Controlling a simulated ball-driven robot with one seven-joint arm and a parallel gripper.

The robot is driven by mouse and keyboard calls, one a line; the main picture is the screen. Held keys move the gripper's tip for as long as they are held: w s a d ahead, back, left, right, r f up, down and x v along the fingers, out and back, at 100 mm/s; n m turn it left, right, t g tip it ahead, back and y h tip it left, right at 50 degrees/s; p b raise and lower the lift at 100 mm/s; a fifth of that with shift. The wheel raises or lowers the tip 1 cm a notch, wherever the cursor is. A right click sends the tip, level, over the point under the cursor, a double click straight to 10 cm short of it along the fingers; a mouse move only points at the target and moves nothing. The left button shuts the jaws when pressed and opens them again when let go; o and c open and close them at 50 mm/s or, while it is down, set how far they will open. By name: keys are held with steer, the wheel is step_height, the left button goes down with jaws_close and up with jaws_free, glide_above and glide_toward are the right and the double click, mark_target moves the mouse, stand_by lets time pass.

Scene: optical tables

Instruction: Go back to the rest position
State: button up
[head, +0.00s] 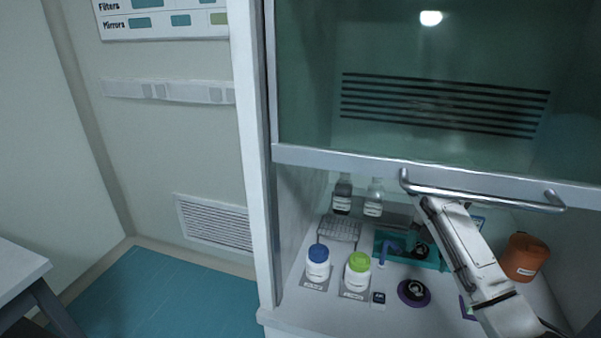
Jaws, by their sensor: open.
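My arm reaches from the lower right into the fume hood, under its raised sash. My gripper (419,236) is at the arm's far end, above a teal tray (437,262) at the back of the work surface. It is small and dark here, and its fingertips are hard to make out. I see nothing held in it. A blue item (392,247) and a dark round part lie in the tray close below the gripper; I cannot tell whether they touch it.
The sash handle (480,196) crosses just above my arm. A blue-capped jar (317,264), a green-capped jar (357,273), a purple ring (413,292) and an orange container (524,257) stand around it. Two bottles and a wire rack are behind. Open floor lies left.

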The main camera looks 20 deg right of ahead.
steer(key=s+a+f+m+t, duration=0.1)
steer(key=a+f+m, duration=0.1)
steer(key=a, duration=0.3)
steer(key=s+a+f+m+y, duration=0.1)
steer(key=a+f+m, duration=0.2)
steer(key=a, duration=0.3)
steer(key=s+a+f+m+t, duration=0.1)
steer(key=s+a+f+m, duration=0.1)
steer(key=a, duration=0.4)
steer(key=shift+f+m+t+y, duration=0.3)
steer(key=shift+f+m+y, duration=0.1)
steer(key=shift+f, duration=0.3)
steer(key=s+f+m+h, duration=0.1)
steer(key=s+f+m, duration=0.2)
steer(key=s+m, duration=0.4)
steer(key=s+f+m+g+h, duration=0.1)
steer(key=s+f+m, duration=0.3)
steer(key=s, duration=1.8)
steer(key=m, duration=0.4)
steer(key=shift+s+a, duration=0.2)
steer(key=shift+s, duration=0.1)
